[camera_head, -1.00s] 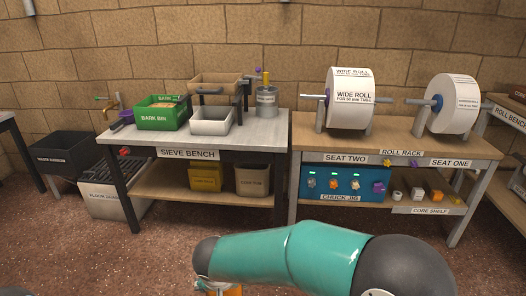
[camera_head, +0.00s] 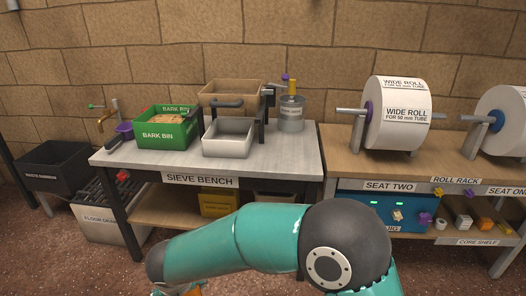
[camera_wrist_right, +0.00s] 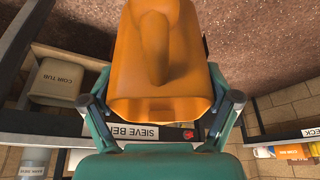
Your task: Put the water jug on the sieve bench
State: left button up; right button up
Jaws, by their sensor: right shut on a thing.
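The water jug (camera_wrist_right: 165,60) is orange with a moulded handle and fills the middle of the right wrist view. My right gripper (camera_wrist_right: 162,108) is shut on it, with one finger at each side. In the head view my right forearm crosses the bottom, and only a bit of the gripper and orange shows at the lower edge. The sieve bench (camera_head: 295,158) stands ahead with a grey top and a label on its front edge. Its label also shows behind the jug in the right wrist view. The jug is apart from the bench top. My left gripper is out of view.
The bench top carries a green bark bin (camera_head: 165,130), a white tray (camera_head: 228,139), a brown sieve box (camera_head: 228,97) and a grey pot (camera_head: 291,115). Its front right part is clear. A roll rack (camera_head: 350,165) stands right, a black bin (camera_head: 52,170) left.

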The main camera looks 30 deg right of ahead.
aim_at(297, 156)
jog(key=z, duration=0.15)
jog(key=i, duration=0.85)
jog(key=z, duration=0.55)
